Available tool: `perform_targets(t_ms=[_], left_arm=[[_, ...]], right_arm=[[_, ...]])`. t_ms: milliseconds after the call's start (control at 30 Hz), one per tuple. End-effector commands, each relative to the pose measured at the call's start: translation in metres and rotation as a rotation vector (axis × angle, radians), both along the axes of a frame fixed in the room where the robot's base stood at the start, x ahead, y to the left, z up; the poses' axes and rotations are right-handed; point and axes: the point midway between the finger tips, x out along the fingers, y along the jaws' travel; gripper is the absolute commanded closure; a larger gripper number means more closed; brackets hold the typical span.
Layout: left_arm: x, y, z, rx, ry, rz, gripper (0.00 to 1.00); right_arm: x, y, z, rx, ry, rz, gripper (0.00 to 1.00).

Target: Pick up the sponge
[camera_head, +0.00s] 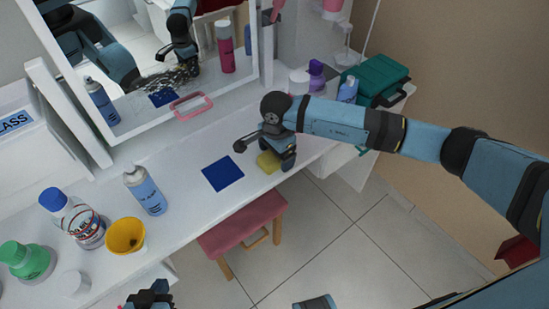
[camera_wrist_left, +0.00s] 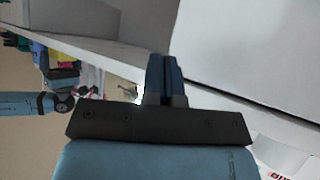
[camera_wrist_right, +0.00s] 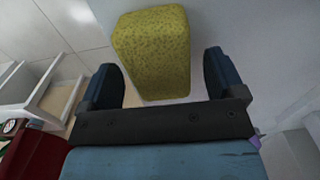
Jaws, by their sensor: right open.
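A yellow sponge (camera_head: 268,162) sits on the white counter near its front edge, right of a dark blue square (camera_head: 222,174). My right gripper (camera_head: 264,154) is right above it and open, partly hiding it. In the right wrist view the sponge (camera_wrist_right: 152,52) shows between and beyond the two spread fingers (camera_wrist_right: 165,75), with a gap on each side. My left gripper (camera_head: 150,297) is at the bottom edge of the head view, far from the sponge. In the left wrist view its fingers (camera_wrist_left: 165,78) are together, with nothing seen between them.
A spray can (camera_head: 145,189), yellow cup (camera_head: 125,236) and several bottles stand on the left of the counter. A mirror (camera_head: 160,60) and pink-framed item (camera_head: 191,105) are behind. A green case (camera_head: 375,77) is at right. A pink stool (camera_head: 243,222) stands below.

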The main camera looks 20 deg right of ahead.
Motion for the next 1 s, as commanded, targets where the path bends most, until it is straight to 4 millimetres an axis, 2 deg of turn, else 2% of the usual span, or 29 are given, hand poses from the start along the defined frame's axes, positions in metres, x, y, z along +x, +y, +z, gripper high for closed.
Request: perform_targets(t_ms=[233, 467, 800, 1000], left_arm=[[0.000, 0.000, 0.001, -0.001, -0.001, 0.001, 1.00], [0.000, 0.000, 0.001, -0.001, -0.001, 0.001, 1.00], [0.000, 0.000, 0.001, -0.001, -0.001, 0.001, 1.00], [0.000, 0.000, 0.002, -0.001, -0.001, 0.001, 1.00]], right_arm=[[0.000, 0.000, -0.003, -0.001, -0.001, 0.000, 0.12], [0.000, 0.000, -0.003, 0.000, -0.001, 0.000, 0.64], [0.000, 0.000, -0.001, 0.001, -0.002, 0.000, 0.65], [0.001, 0.000, 0.018, 0.000, -0.004, 0.001, 0.65]])
